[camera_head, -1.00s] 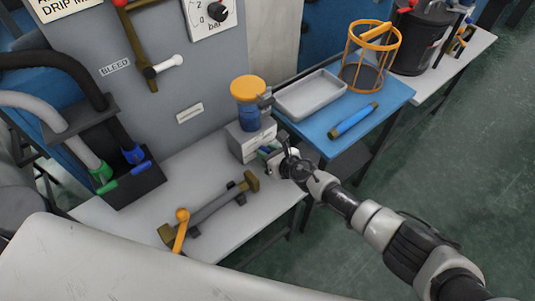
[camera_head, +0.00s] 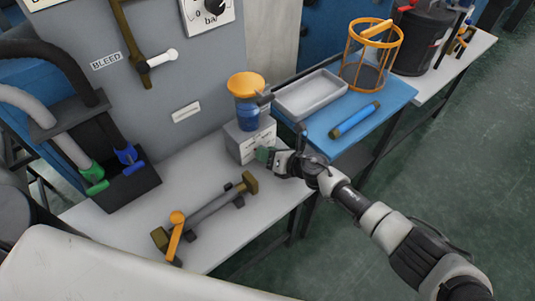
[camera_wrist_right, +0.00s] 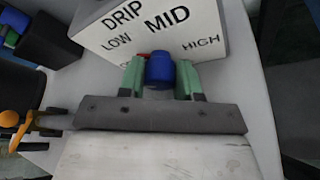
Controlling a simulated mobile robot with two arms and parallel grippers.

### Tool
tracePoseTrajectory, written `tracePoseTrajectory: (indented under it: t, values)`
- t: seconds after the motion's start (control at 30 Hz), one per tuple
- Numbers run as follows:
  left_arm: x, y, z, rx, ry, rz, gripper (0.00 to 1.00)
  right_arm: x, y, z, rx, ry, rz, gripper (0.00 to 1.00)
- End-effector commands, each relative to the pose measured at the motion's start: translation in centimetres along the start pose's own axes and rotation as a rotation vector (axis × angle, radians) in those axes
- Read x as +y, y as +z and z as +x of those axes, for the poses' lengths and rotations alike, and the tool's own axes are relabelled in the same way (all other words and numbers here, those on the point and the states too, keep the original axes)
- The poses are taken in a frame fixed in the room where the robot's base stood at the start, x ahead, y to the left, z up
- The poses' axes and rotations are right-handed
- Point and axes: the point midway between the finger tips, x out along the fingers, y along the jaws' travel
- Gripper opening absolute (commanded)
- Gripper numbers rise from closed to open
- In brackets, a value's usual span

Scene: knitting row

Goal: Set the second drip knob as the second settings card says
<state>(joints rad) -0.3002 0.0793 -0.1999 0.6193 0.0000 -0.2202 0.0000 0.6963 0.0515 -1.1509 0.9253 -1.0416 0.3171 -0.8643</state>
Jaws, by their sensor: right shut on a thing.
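The drip box (camera_head: 249,142) is a grey block on the grey bench, with a blue oiler (camera_head: 247,114) and orange cap on top. In the right wrist view its white face (camera_wrist_right: 160,28) reads DRIP, LOW, MID and HIGH. The blue drip knob (camera_wrist_right: 159,70) stands out from that face. A bit of red (camera_wrist_right: 143,56) shows at its upper left, on the side of LOW. My right gripper (camera_head: 265,154) is at the box's front, its green fingers shut on the knob, one on each side. My left gripper is not in view. I see no readable settings card.
Left of the box lie a bar with an orange lever (camera_head: 175,238) and a black holder (camera_head: 128,183) with green- and blue-ended hoses. Right, a blue table (camera_head: 374,115) holds a grey tray (camera_head: 309,97), a blue cylinder (camera_head: 355,120) and an orange basket (camera_head: 371,55).

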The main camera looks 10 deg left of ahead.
Motion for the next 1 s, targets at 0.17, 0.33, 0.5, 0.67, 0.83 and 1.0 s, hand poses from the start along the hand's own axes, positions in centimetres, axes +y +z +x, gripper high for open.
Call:
tracePoseTrajectory:
  t: [0.17, 0.33, 0.5, 0.67, 0.83, 1.0]
  values:
    - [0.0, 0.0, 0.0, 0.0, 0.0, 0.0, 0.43, 0.0, -0.1, 0.0, 0.002, 0.001, 0.002, 0.1]
    - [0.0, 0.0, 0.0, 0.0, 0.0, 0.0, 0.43, -0.1, -0.1, 0.0, 0.002, 0.0, 0.002, 0.35]
    - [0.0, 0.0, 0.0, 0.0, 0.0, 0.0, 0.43, 0.0, -0.1, 0.0, 0.002, 0.0, 0.001, 0.59]
    - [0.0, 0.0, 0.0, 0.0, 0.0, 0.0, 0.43, 0.0, -0.1, 0.0, 0.001, 0.0, 0.001, 0.59]
    - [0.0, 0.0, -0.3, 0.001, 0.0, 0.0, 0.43, -0.1, 0.0, -0.5, 0.001, -0.001, 0.0, 0.59]
    - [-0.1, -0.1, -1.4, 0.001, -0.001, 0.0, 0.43, 0.0, 0.2, -2.9, 0.002, -0.003, 0.001, 0.59]
